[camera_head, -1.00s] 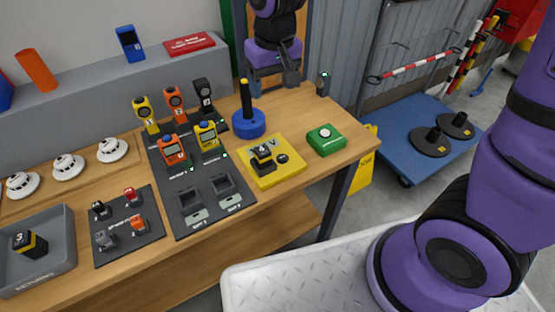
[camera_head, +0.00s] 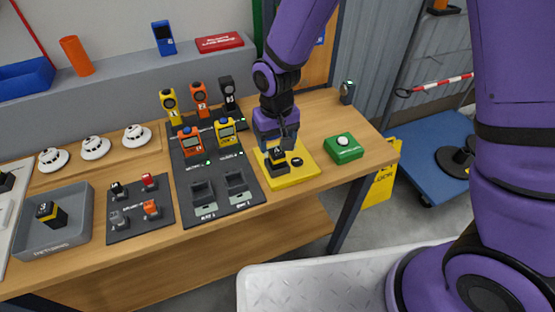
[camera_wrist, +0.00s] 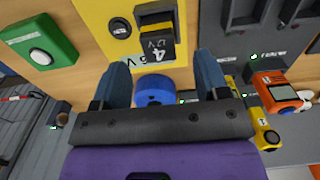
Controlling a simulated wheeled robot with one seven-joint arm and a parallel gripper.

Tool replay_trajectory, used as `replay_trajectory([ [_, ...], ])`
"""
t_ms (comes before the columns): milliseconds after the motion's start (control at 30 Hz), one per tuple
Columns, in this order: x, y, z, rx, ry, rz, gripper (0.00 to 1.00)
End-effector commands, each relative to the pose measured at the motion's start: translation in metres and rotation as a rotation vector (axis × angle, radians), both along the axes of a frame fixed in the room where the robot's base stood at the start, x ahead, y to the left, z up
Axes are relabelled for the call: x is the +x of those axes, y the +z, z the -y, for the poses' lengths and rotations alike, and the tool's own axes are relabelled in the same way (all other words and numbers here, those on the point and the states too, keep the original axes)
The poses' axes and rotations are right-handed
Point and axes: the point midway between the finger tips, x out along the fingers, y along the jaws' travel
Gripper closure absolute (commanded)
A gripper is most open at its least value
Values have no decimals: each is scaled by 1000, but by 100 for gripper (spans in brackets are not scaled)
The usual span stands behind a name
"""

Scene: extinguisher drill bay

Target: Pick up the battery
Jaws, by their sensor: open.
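A black battery (camera_head: 277,161) marked 4 stands on the yellow pad (camera_head: 297,178) at the right of the bench. In the wrist view the battery (camera_wrist: 154,36) sits just beyond my two spread fingers, roughly between their lines. My gripper (camera_head: 283,143) is above and behind the battery in the head view, close to it. In the wrist view my gripper (camera_wrist: 163,63) is open with nothing between its fingers. Another black and yellow battery (camera_head: 51,214), marked 3, lies in the grey returns tray (camera_head: 70,236) at the left.
A green box with a white button (camera_head: 343,149) stands right of the pad. A dark board (camera_head: 228,201) with empty slots and several handheld meters is to its left.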

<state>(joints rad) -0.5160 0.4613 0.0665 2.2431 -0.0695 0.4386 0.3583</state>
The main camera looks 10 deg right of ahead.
Motion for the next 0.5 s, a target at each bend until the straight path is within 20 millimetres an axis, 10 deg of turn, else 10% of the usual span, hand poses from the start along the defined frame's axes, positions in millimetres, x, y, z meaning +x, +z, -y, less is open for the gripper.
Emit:
replay_trajectory([
  [500,-1,-51,2,-2,0,-2,32],
])
